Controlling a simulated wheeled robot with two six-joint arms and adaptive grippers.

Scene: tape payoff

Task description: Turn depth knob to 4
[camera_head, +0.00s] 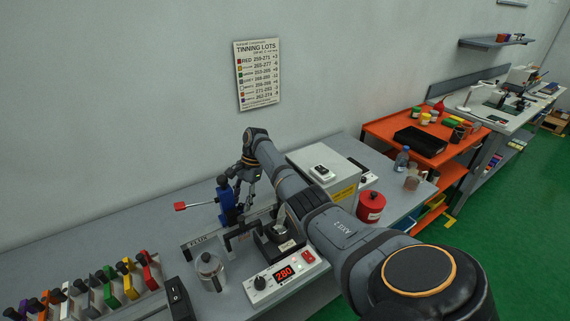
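A blue device (227,204) with a black knob (222,181) on top and a red-ended lever (181,206) stands on the grey bench. No depth label or scale can be read, so I cannot tell for sure which knob is the depth knob. My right gripper (239,187) points down just behind and right of the blue device's top. Its fingers are small and dark, and I cannot tell whether they are open or touch the knob. A white unit (287,280) showing 280 has another black knob (260,283). My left gripper is out of view.
Several coloured-handled items (105,288) stand in a row at the left. A grey box (326,172) and a red canister (371,206) are at the right. A TINNING LOTS chart (257,75) hangs on the wall.

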